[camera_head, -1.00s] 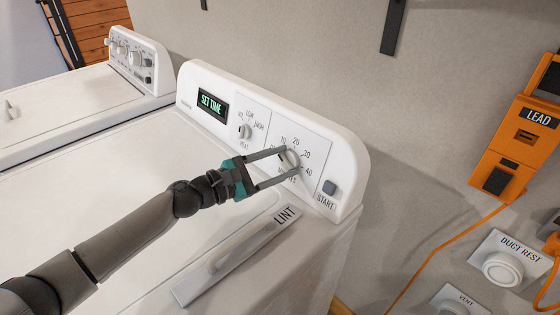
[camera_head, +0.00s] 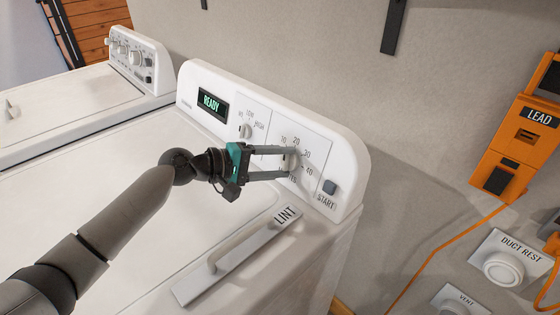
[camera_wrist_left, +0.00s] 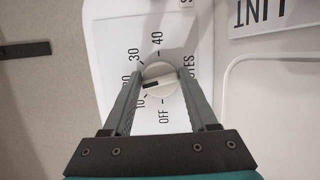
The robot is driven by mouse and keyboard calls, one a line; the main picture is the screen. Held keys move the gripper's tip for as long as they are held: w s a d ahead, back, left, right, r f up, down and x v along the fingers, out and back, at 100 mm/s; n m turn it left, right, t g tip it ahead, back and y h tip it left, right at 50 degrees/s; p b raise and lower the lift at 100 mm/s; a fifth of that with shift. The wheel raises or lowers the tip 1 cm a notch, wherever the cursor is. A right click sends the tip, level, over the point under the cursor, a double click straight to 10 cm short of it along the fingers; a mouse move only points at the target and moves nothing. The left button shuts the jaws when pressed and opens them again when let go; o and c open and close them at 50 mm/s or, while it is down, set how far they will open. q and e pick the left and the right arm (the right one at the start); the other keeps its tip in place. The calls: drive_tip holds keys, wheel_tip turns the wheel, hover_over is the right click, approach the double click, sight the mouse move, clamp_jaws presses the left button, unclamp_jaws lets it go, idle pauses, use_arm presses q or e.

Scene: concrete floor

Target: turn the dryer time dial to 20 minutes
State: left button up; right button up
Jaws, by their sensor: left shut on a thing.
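The white round time dial (camera_head: 291,162) is on the dryer's control panel, ringed by 10, 20, 30 and 40 marks. My left gripper (camera_head: 290,161) is shut on this dial, one finger on each side. In the left wrist view the dial (camera_wrist_left: 160,79) sits between the fingertips of my left gripper (camera_wrist_left: 161,74). Its dark pointer faces left, close to the 20 mark, which a finger partly hides. The display (camera_head: 212,103) reads READY. My right gripper is not in view.
The heat dial (camera_head: 246,131) is left of the time dial and the START button (camera_head: 330,187) is to its right. The LINT cover (camera_head: 238,255) with its raised handle lies on the dryer top below. An orange LEAD box (camera_head: 517,130) hangs on the right wall.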

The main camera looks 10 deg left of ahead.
use_arm(q)
drive_tip(key=shift+m, duration=1.1)
drive_tip(key=shift+y, duration=0.3)
drive_tip(key=o, duration=1.4)
drive_tip(key=p+v, duration=0.1)
drive_tip(key=v, duration=1.4)
drive_tip(key=shift+a+r, duration=0.15)
drive_tip(key=shift+r, duration=0.05)
drive_tip(key=shift+w, duration=0.1)
